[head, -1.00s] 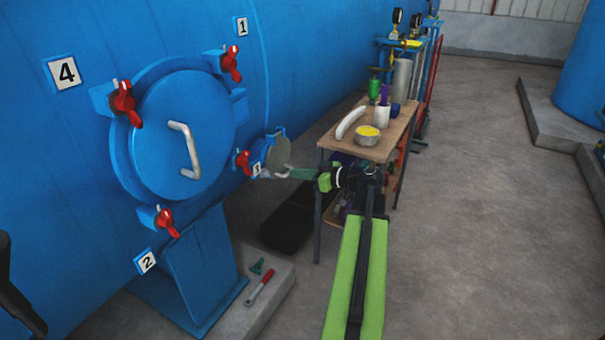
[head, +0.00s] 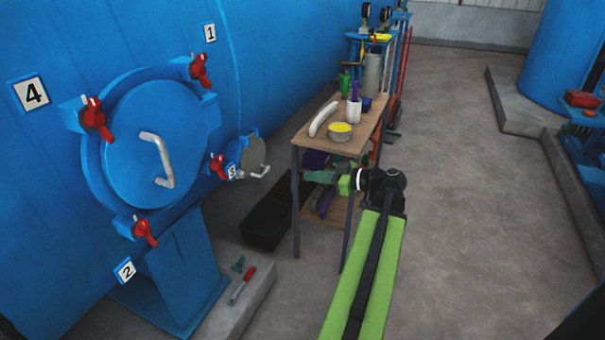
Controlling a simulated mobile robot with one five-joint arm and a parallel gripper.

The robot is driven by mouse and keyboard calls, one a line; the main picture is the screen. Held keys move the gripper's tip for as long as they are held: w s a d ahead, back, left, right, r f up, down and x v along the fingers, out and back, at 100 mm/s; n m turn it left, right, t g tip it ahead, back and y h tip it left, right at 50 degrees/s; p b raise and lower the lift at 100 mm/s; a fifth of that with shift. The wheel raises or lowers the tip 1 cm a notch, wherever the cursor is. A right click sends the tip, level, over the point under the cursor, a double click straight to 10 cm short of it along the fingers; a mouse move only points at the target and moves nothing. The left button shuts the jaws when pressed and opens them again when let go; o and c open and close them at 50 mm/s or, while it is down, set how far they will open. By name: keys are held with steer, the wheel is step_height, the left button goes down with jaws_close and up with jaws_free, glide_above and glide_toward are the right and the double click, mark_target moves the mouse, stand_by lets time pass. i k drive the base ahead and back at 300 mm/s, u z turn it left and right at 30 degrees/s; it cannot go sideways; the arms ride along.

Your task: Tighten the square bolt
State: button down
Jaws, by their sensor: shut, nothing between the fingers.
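No square bolt can be made out for certain. A blue round hatch door (head: 150,145) with a white handle is ringed by red clamp nuts (head: 95,118) on the blue vessel. A small round grey cover (head: 253,152) with a light handle (head: 261,172) sits to its lower right, beside a red clamp nut (head: 217,166). My gripper (head: 309,177) is green, shut and empty. It points left and overlaps the wooden table's legs in the head view, to the right of the small cover and apart from it.
A wooden table (head: 312,142) holds a white curved object (head: 323,118), a tin (head: 340,134) and a white cup (head: 354,110). A red-handled tool (head: 242,286) and a small green piece (head: 238,264) lie on the concrete plinth. A dark box (head: 270,222) stands on the floor.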

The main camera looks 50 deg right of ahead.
mark_target(239, 175)
steer(key=k, duration=1)
